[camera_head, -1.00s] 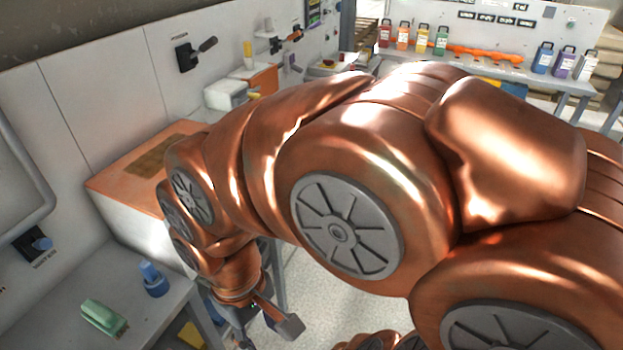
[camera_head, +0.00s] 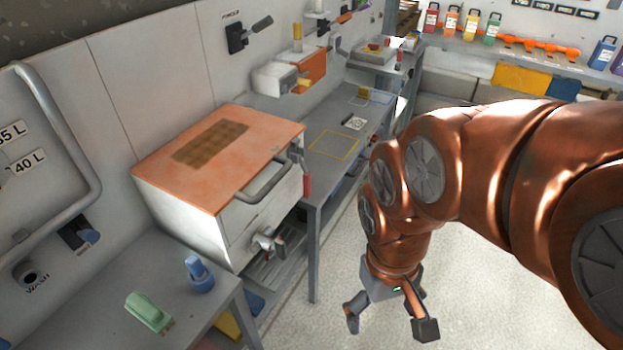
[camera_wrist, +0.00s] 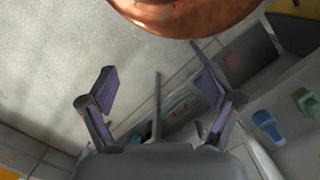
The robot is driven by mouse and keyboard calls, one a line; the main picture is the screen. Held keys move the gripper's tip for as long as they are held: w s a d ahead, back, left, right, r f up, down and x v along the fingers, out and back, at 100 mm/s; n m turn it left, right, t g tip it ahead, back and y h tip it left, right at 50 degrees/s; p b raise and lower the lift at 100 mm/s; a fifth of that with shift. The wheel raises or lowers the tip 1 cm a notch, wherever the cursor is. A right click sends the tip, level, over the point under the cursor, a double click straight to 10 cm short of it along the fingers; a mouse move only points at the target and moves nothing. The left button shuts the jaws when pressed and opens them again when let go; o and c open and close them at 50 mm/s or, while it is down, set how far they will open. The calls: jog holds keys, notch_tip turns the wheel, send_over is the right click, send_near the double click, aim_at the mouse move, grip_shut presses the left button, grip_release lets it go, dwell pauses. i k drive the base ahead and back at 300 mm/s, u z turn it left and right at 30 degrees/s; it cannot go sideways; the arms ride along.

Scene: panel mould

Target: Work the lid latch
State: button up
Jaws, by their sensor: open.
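A white box-shaped unit (camera_head: 185,220) with an orange lid (camera_head: 245,137) stands against the left wall. Its front has a grey bar handle (camera_head: 268,187) and, lower down, a grey knob-like fitting (camera_head: 268,243). A small dark fitting (camera_head: 295,154) sits at the lid's front right corner, with a red piece just below it. I cannot tell for sure which fitting is the lid latch. The lid looks shut. My gripper (camera_head: 388,318) hangs over the floor, right of the unit and apart from it. In the wrist view my gripper (camera_wrist: 155,88) is open and empty.
A grey bench with a green block (camera_head: 148,311) and a blue knob-like piece (camera_head: 199,275) stands at front left. A grey table (camera_head: 322,172) with a yellow outline adjoins the unit. Coloured bottles (camera_head: 451,22) stand on the far shelf. The floor (camera_head: 325,275) beside my gripper is clear.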

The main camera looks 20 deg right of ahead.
aim_at(306, 174)
jog(key=z, duration=0.4)
jog(key=k, duration=1)
jog(key=u, duration=0.4)
jog(key=i, duration=0.55)
jog(key=u, duration=0.45)
